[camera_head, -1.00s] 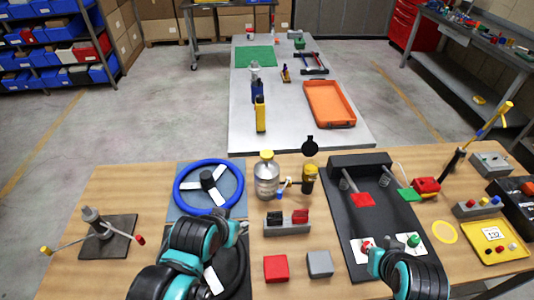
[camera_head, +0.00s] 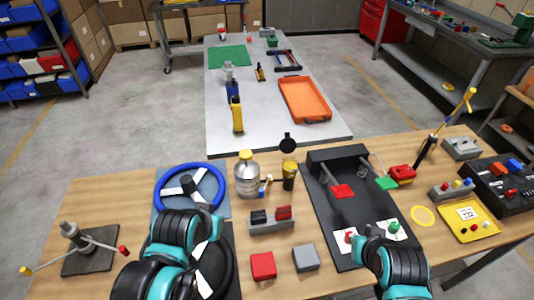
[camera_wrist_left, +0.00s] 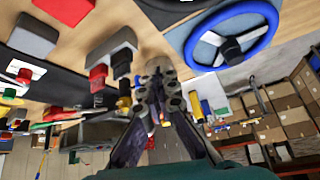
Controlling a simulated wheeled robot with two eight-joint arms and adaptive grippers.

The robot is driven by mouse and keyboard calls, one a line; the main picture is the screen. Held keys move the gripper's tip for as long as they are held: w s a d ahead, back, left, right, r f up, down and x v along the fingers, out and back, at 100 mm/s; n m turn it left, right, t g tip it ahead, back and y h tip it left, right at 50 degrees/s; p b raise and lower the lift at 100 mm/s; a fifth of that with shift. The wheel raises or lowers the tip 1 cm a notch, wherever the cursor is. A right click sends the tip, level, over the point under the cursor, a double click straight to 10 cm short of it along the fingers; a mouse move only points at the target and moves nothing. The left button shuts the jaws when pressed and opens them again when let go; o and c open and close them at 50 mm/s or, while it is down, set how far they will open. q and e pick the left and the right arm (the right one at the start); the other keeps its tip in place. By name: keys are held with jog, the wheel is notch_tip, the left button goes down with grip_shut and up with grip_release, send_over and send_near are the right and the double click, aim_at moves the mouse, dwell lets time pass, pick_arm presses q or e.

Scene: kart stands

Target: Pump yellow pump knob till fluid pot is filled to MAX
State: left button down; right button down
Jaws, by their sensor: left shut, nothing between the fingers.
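The silver canister (camera_head: 247,181) stands upright behind the switch block, with a yellow knob (camera_head: 245,154) on top. The fluid pot (camera_head: 289,178), small with a yellowish body, stands just right of it, with a round black lid (camera_head: 288,142) raised above it. Its fluid level is too small to read. My left gripper shows in the left wrist view (camera_wrist_left: 156,75), shut and empty. In the head view its arm is over the near part of the steering wheel mat, apart from the knob. My right arm is over the pedal board; its fingers are not clear.
A blue steering wheel (camera_head: 189,187) lies left of the canister. The switch block (camera_head: 270,219), red block (camera_head: 262,265) and grey block (camera_head: 306,257) are in front. The black pedal board (camera_head: 340,215) is at right. A metal stand (camera_head: 80,238) with rods is at far left.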

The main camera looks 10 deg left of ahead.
pick_arm(q)
jog(key=w+r+m+g+p, duration=0.25)
jog(key=w+r+p, duration=0.3)
jog(key=r, duration=0.35)
notch_tip(320, 180, up, 8)
jog(key=m+g+p, duration=0.4)
jog(key=m+p, duration=0.7)
jog(key=p, duration=0.1)
send_over(245, 153)
notch_tip(245, 153, down, 14)
jog(key=shift+r+b, duration=0.1)
jog(key=shift+b, duration=0.45)
jog(key=shift+s, duration=0.1)
